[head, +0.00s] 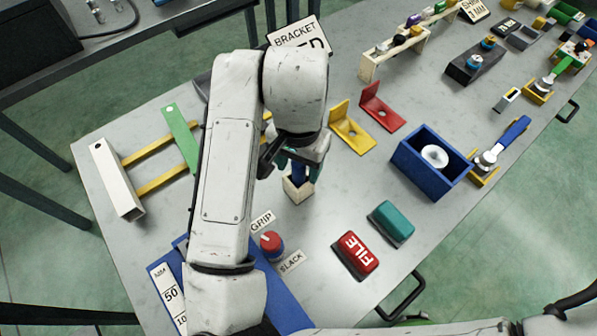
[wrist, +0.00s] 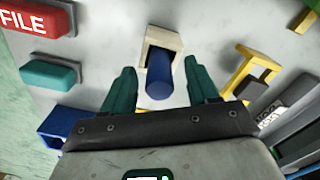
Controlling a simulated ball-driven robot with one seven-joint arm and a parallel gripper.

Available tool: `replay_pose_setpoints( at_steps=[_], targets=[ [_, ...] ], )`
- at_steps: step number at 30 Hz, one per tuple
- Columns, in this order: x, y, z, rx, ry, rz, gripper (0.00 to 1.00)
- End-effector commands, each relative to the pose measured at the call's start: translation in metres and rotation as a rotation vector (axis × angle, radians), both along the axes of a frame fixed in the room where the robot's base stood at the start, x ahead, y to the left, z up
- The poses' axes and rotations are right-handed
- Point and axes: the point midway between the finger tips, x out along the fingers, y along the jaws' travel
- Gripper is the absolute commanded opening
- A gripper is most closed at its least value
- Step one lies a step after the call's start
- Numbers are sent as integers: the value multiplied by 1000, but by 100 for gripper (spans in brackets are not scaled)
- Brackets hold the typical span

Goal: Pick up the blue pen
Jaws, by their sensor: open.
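The blue pen (wrist: 160,80) stands in a small pale wooden holder (wrist: 166,37), its blue end pointing toward the wrist camera. My gripper (wrist: 163,80) is open, with one teal finger on each side of the pen and a gap visible on both sides. In the head view my gripper (head: 298,160) points down over the holder (head: 298,189). The pen (head: 297,170) shows there as a narrow blue strip between the fingers, mostly hidden by them and the wrist.
A red FILE block (head: 356,254) and a teal block (head: 391,223) lie right of the holder. A red knob (head: 271,244) stands in front of it. Yellow (head: 352,128) and red (head: 381,107) brackets lie behind it. A blue box (head: 430,165) stands further right.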

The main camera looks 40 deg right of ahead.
Motion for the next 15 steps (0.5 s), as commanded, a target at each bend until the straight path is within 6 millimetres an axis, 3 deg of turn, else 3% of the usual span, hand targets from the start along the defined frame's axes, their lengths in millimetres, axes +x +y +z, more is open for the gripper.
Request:
replay_pose_setpoints(
  at_steps=[4, 11, 15],
  targets=[
    [0, 0, -10, 0, 0, -1, 59],
    [0, 0, -11, 0, 0, -2, 58],
    [0, 0, -11, 0, 0, -1, 45]
  ],
)
